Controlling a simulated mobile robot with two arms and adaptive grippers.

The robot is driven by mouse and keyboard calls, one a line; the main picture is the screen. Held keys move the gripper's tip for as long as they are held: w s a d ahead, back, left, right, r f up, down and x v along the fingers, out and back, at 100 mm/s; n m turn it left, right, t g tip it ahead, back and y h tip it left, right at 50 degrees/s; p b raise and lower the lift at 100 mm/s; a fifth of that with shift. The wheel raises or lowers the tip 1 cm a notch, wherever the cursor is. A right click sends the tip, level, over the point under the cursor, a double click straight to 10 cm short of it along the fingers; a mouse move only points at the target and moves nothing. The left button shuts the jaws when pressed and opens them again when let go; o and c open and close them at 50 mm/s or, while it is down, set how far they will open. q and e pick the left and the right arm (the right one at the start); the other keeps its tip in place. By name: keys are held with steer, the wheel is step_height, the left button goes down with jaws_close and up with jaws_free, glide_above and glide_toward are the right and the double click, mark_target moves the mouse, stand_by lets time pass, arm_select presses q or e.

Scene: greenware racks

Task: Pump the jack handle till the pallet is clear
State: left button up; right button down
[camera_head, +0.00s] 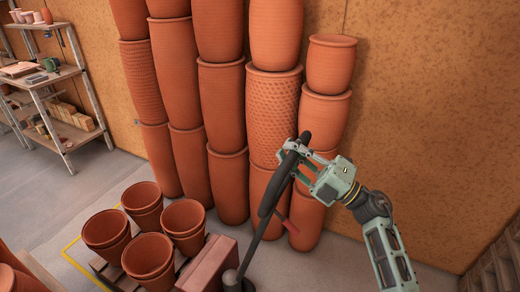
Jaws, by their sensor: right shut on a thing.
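The jack handle (255,240) is a dark bar that rises from a dark base at the bottom middle to a thick black grip (272,192). My right gripper (293,163) is shut on the upper part of the grip, with my arm coming in from the lower right. The pallet (112,274) shows only in part at the lower left, under several terracotta pots (184,222). Whether it touches the floor cannot be told. My left gripper is not in view.
Tall stacks of terracotta pots (221,95) stand against the tan wall right behind the handle. A reddish block (207,264) sits between pots and handle. A yellow floor line (72,250) edges the pallet area. A shelf (60,77) stands far left; grey floor before it is clear.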

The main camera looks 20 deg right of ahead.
arm_select(q)
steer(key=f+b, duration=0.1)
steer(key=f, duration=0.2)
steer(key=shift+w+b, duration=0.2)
steer(key=shift+b, duration=0.1)
arm_select(e)
steer(key=v, duration=0.4)
steer(key=shift+a+f, duration=0.15)
steer(key=shift+f, duration=0.1)
steer(key=shift+s, duration=0.1)
steer(key=c, duration=1.9)
jaws_free()
steer(key=shift+s+d, duration=0.1)
steer(key=shift+d, duration=0.15)
steer(key=shift+c, duration=0.2)
steer(key=o, duration=0.4)
steer(key=shift+s+d+r, duration=0.15)
steer(key=shift+s+d, duration=0.2)
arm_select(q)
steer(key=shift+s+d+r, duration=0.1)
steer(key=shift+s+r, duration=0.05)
arm_select(e)
steer(key=v, duration=1.1)
steer(key=shift+d+f, duration=0.1)
steer(key=shift+f, duration=0.3)
